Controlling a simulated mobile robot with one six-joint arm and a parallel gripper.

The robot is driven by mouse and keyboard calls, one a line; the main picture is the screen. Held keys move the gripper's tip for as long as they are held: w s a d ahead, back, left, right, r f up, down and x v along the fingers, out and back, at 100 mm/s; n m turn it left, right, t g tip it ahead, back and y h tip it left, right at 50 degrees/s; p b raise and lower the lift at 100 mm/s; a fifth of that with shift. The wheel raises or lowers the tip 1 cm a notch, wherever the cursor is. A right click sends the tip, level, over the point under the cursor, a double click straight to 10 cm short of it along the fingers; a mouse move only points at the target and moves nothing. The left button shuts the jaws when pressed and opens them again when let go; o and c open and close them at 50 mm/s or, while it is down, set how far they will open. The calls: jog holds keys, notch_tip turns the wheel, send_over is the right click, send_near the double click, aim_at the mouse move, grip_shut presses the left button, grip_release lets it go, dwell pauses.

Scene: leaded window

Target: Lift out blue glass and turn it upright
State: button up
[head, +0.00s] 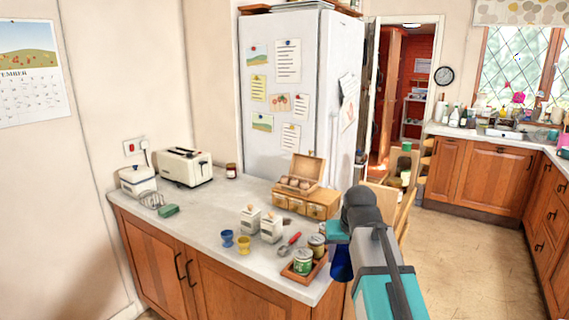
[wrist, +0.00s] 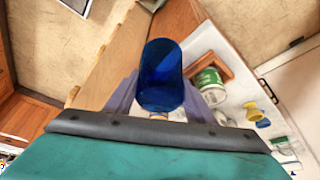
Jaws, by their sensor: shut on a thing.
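The blue glass (head: 341,262) is a deep blue, see-through tumbler. The fingers are hidden in the head view behind my own arm. I cannot tell which end of the glass is its open mouth.
A wooden tray (head: 291,274) with tins stands at the counter's near right corner, close to the glass. Egg cups (head: 244,245), white canisters (head: 271,228) and a red-handled scoop (head: 289,244) stand left of it. Wooden chairs (head: 405,212) stand behind my arm.

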jog(key=shift+a+r, duration=0.1)
jog(key=shift+a, duration=0.15)
jog(key=s+f, duration=0.5)
jog(key=f, duration=0.1)
jog(key=shift+s+f, duration=0.15)
jog(key=shift+f, duration=0.15)
jog(key=shift+d, duration=0.15)
dwell(0.5)
